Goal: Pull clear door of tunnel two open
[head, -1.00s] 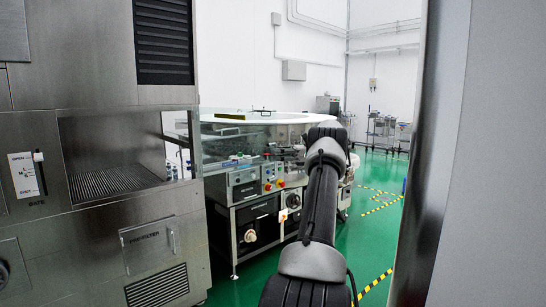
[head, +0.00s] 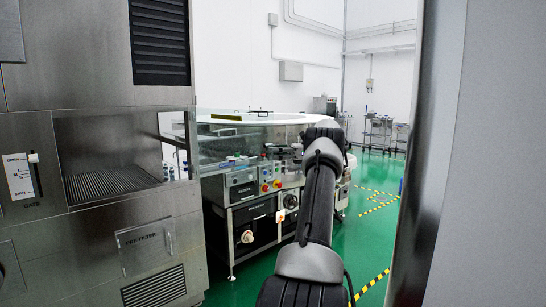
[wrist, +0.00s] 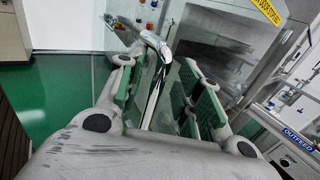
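In the wrist view, my gripper (wrist: 162,80) has its two fingers with green pads spread apart. A shiny curved metal handle (wrist: 153,42) stands between them, with visible gaps beside it. It appears to run down along the edge of a clear pane, but the join is hard to make out. I cannot tell whether a finger touches the handle. A yellow label (wrist: 266,10), only partly legible, is on the steel housing behind. In the head view my arm hides my gripper, and I cannot make out a clear door or a tunnel number.
A steel cabinet with a gate opening (head: 110,180) stands at the left. The round washer table (head: 255,130), with a control front, is ahead. A grey upright panel (head: 480,150) is close on the right. Green floor (head: 365,240) shows between. An outfeed sign (wrist: 298,140) is at the wrist view's right.

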